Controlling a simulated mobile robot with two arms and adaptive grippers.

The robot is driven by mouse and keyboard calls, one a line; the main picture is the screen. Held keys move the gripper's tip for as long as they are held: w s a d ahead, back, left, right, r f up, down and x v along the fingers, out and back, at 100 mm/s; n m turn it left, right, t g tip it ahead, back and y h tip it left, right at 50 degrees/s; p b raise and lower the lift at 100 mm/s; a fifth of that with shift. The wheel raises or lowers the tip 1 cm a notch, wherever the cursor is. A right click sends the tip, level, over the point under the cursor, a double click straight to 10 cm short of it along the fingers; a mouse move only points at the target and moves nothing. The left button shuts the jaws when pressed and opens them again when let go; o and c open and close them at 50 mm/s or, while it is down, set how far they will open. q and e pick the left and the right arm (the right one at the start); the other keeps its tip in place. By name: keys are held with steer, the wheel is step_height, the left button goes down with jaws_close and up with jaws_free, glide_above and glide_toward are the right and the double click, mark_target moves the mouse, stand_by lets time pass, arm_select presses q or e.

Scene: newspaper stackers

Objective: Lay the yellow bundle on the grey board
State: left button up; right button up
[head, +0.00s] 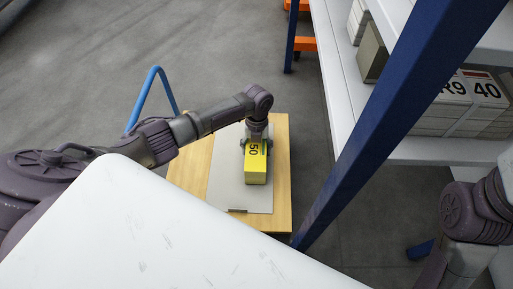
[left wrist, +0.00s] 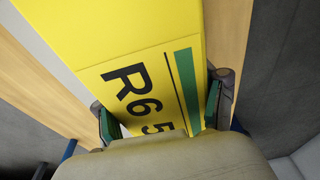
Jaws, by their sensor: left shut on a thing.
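The yellow bundle (head: 256,167) is a box-shaped stack with black print, seen over the grey board in the head view. In the left wrist view the yellow bundle (left wrist: 150,60) fills the middle, with "R6 5" and a green stripe. My left gripper (head: 256,146) is shut on its far end, with one finger on each side; it also shows in the left wrist view (left wrist: 162,112). The grey board (head: 226,188) lies flat on a wooden surface. I cannot tell whether the bundle touches the board. My right gripper is not in view.
The wooden surface (head: 187,178) has a blue tube handle (head: 143,98) at its far left. A blue rack post (head: 375,110) stands close on the right, with white shelves (head: 345,75) holding grey bundles (head: 465,105). A white surface (head: 150,235) fills the near left.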

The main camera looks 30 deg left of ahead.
arm_select(q)
steer(key=shift+w, duration=0.1)
steer(key=o, duration=1.9)
steer(key=shift+f, duration=0.1)
steer(key=shift+f, duration=0.1)
